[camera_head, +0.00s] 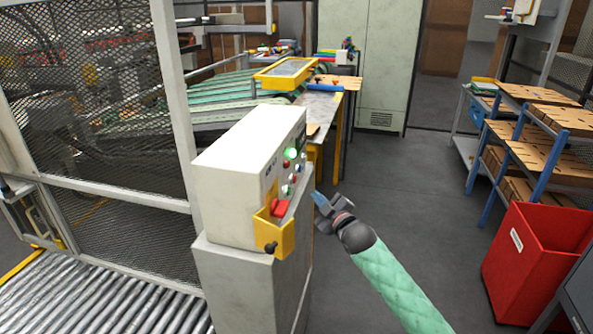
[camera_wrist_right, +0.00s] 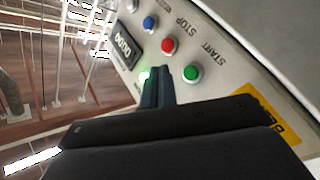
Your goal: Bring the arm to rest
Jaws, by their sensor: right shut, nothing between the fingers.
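My right arm comes in from the lower right in the head view, in a green quilted sleeve. My right gripper (camera_head: 318,197) is shut and empty, just to the right of the control box (camera_head: 235,170). In the right wrist view its fingers (camera_wrist_right: 157,88) are together in front of the panel (camera_wrist_right: 215,75). A green START button (camera_wrist_right: 191,73), a red STOP button (camera_wrist_right: 168,45) and a blue button (camera_wrist_right: 149,23) show there. A green lamp (camera_head: 291,153) glows on the panel. I cannot tell whether the fingertips touch the panel. My left gripper is not in view.
A yellow bracket with a red part (camera_head: 279,208) juts from the box's front. A mesh fence (camera_head: 90,110) and roller conveyor (camera_head: 100,295) are at left. A red bin (camera_head: 530,260) and shelves of wooden blanks (camera_head: 535,155) stand at right. Grey floor (camera_head: 405,190) between is clear.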

